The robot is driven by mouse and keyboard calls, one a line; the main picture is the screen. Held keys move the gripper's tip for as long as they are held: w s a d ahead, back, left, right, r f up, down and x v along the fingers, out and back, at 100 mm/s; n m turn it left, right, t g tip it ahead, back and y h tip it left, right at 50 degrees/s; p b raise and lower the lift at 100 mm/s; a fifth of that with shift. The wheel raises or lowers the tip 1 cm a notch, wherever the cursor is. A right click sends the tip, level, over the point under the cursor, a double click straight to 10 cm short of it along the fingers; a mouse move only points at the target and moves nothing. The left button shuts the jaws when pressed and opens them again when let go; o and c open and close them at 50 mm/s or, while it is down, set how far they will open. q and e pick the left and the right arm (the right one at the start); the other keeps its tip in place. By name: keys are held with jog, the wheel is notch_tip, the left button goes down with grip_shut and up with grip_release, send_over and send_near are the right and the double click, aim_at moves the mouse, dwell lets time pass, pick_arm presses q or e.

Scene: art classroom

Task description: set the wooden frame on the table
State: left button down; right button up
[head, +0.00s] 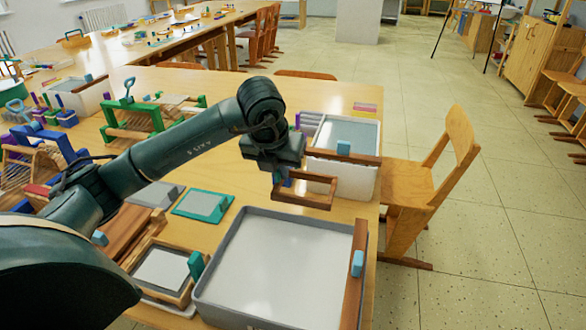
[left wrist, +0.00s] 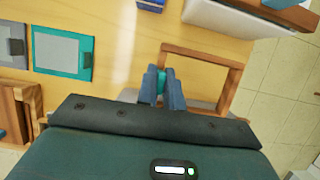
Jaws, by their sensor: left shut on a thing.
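The wooden frame (head: 312,205) is a small brown open rectangle near the right edge of the table (head: 230,235). My left gripper (head: 281,181) is shut on one side of it, and the frame reaches out to the right of the fingers. In the left wrist view the fingers (left wrist: 165,88) close on the left bar of the frame (left wrist: 205,55), with tabletop showing through its opening. I cannot tell whether its underside touches the table. My right gripper is not in view.
A large grey-rimmed tray (head: 205,290) lies in front of the frame, and a white bin (head: 350,185) stands behind it. A teal-edged board (head: 204,202) lies to the left. A wooden chair (head: 420,190) stands beside the table's right edge. Little bare tabletop shows around the frame.

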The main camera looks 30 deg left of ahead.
aim_at(279, 190)
pick_arm(q)
jog(key=shift+s+f, duration=0.1)
jog(key=shift+f, duration=0.45)
jog(key=shift+f+b, duration=0.35)
jog(key=shift+f, duration=0.15)
jog(key=shift+f+b, duration=1.2)
jog(key=shift+f, duration=0.9)
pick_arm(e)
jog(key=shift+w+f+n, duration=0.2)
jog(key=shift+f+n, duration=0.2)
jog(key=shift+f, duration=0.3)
pick_arm(q)
jog(key=shift+f+b, duration=0.1)
jog(key=shift+b, duration=0.7)
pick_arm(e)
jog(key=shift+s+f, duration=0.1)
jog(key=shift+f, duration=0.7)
pick_arm(q)
jog(key=shift+f, duration=0.15)
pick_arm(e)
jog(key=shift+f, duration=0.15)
